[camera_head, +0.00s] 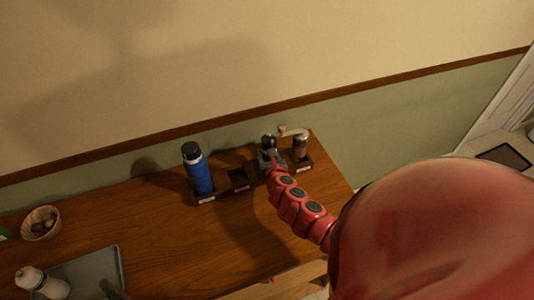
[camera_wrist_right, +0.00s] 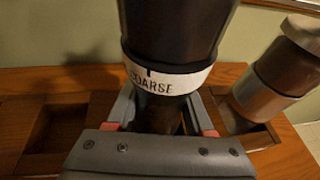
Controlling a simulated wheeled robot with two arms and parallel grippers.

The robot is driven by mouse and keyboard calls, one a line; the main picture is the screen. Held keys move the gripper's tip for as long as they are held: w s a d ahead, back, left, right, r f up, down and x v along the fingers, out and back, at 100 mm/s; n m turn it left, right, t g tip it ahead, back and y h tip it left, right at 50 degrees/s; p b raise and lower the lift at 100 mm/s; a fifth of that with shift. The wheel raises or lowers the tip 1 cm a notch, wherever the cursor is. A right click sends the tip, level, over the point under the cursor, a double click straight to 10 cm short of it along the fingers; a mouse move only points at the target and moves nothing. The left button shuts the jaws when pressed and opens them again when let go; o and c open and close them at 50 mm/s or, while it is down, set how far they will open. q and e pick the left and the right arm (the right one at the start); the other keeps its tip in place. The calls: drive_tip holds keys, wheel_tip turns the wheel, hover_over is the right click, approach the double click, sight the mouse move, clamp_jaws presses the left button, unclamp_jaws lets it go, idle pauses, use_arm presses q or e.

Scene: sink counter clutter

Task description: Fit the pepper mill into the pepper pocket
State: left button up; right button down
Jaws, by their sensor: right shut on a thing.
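The pepper mill (camera_wrist_right: 168,30) is dark, with a white band that reads "COARSE". My right gripper (camera_wrist_right: 163,128) is shut around it just below the band. In the head view the mill (camera_head: 268,142) looks upright in my right gripper (camera_head: 270,160), at the row of wooden pockets by the wall. The mill's lower end is hidden behind the gripper, so I cannot tell whether it is in a pocket. An empty pocket (camera_wrist_right: 55,135) lies to its left and also shows in the head view (camera_head: 239,180). The pocket labels are too small to read.
A blue bottle (camera_head: 199,175) stands in the left pocket. A grinder with a crank (camera_head: 300,148) stands close on the right and shows in the wrist view (camera_wrist_right: 275,80). A bowl (camera_head: 40,224), a grey tray (camera_head: 95,268) and a white bottle (camera_head: 40,284) are far left.

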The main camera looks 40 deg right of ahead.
drive_tip(key=shift+f+b, duration=0.55)
drive_tip(key=shift+f, duration=0.1)
drive_tip(key=shift+c, duration=1)
unclamp_jaws()
drive_tip(key=shift+s+r, duration=0.1)
drive_tip(key=shift+s, duration=0.05)
drive_tip(key=shift+s+r, duration=0.1)
drive_tip(key=shift+s, duration=0.15)
drive_tip(key=v, duration=0.5)
drive_tip(key=shift+s+a, duration=0.15)
drive_tip(key=shift+a, duration=0.05)
drive_tip(key=p+v, duration=0.4)
drive_tip(key=v, duration=0.7)
